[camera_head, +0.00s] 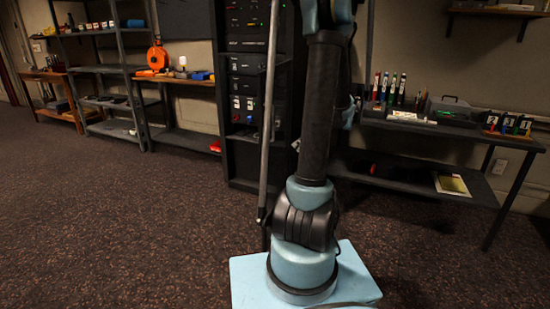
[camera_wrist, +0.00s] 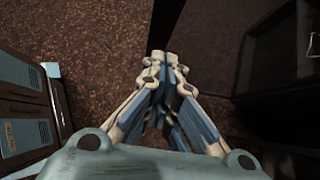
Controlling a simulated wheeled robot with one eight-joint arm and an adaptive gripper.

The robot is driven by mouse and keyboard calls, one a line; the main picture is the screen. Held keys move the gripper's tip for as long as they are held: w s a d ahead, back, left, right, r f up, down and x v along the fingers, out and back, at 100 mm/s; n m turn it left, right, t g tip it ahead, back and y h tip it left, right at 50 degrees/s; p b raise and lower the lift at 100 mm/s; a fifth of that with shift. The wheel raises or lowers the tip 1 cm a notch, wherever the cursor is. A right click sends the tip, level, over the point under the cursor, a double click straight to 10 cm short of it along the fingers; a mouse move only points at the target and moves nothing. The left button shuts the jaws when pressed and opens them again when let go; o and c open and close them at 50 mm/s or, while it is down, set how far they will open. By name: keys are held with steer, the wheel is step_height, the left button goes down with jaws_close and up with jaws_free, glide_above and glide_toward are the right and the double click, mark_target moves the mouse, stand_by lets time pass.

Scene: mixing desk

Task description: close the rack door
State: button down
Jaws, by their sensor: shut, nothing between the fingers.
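The black rack (camera_head: 250,95) with several stacked equipment units stands at the back middle in the head view, its front showing. A tall, thin grey upright (camera_head: 269,110) stands in front of its right side; it looks like the rack door seen nearly edge-on, standing open, but my arm hides the area beside it. My gripper (camera_wrist: 165,62) is shut and empty in the wrist view. A dark, smooth panel (camera_wrist: 212,45), perhaps the door, lies just right of the fingertips; I cannot tell whether they touch. My gripper is not discernible in the head view.
Units with pale blue panels (camera_wrist: 20,120) stand at the wrist view's left. A workbench (camera_head: 425,128) with bottles and boxes stands right of my arm. Metal shelves (camera_head: 105,70) stand at the back left. The carpet (camera_head: 110,220) is clear at front left.

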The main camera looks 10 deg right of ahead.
glide_toward(264, 163)
step_height(264, 163, down, 4)
steer(key=shift+w+a+r, duration=0.15)
steer(key=shift+w+a, duration=0.2)
steer(key=shift+a, duration=0.35)
steer(key=shift+w+a+r, duration=0.15)
steer(key=shift+w+a, duration=0.15)
steer(key=shift+a, duration=0.4)
